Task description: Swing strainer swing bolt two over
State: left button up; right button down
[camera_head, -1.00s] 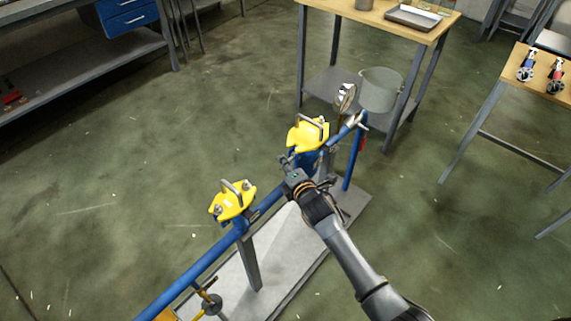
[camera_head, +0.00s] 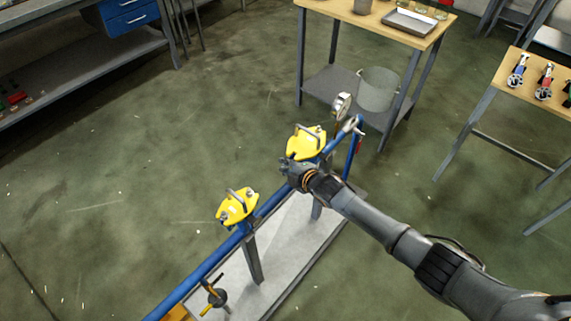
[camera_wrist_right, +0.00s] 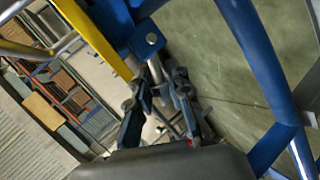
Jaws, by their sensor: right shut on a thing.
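Two strainers with yellow lids sit on a sloping blue pipe (camera_head: 191,281). The far yellow lid (camera_head: 303,145) and the near yellow lid (camera_head: 232,209) each carry a bent metal handle. My right gripper (camera_head: 287,169) is at the near lower side of the far strainer, just under its lid. In the right wrist view, its dark fingers (camera_wrist_right: 160,103) are shut on a slim metal swing bolt (camera_wrist_right: 155,74), below a blue lug and beside the yellow lid edge (camera_wrist_right: 93,38). The gripper hides most of the bolt in the head view. My left gripper is out of view.
A pressure gauge (camera_head: 341,104) stands at the pipe's far end, with a grey bucket (camera_head: 378,88) behind it. A wooden table (camera_head: 358,14) is at the back, and another (camera_head: 557,92) holds valves at right. The floor at left is open.

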jog(key=shift+r, duration=0.1)
dwell(0.3)
jog(key=c, duration=1.5)
grip_release()
jog(key=shift+o, duration=0.2)
jog(key=shift+w, duration=0.1)
